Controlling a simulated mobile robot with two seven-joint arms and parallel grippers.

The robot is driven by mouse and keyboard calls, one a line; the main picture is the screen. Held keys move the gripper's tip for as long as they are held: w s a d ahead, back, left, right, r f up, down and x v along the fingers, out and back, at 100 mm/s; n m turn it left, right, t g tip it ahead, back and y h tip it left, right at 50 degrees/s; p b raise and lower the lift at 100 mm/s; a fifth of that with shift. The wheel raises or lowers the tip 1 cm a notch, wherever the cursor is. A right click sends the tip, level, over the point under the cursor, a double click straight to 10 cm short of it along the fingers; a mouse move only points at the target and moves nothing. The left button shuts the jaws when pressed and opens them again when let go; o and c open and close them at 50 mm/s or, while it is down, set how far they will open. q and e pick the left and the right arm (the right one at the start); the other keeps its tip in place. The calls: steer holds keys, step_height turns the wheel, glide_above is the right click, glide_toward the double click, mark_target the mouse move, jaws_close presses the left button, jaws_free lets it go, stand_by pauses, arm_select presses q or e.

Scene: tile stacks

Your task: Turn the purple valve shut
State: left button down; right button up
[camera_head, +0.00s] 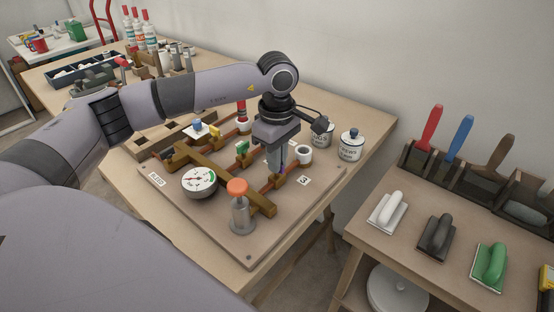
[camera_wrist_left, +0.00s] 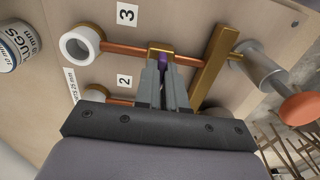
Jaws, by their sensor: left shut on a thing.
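The purple valve (camera_wrist_left: 162,59) sits on a brass body on the copper pipe beside label 3 (camera_wrist_left: 127,13). My left gripper (camera_wrist_left: 166,72) is shut on its handle, and the fingers hide most of it. In the head view my left gripper (camera_head: 277,166) points down at the right part of the pipe board (camera_head: 225,232), and only a sliver of purple shows by the fingers. The handle's exact angle to the pipe cannot be told. My right gripper is in neither view.
A yellow valve (camera_head: 215,132), a green valve (camera_head: 242,147), a pressure gauge (camera_head: 199,181) and an orange-capped post (camera_head: 238,188) stand on the board close by. White lidded pots (camera_head: 351,146) stand behind. Trowels and floats occupy the right bench (camera_head: 405,262).

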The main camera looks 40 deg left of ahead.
arm_select(q)
steer(key=shift+r, duration=0.1)
stand_by(0.4)
steer(key=c, duration=1.2)
jaws_free()
step_height(320, 180, up, 7)
steer(key=shift+r, duration=0.1)
steer(key=shift+d, duration=0.1)
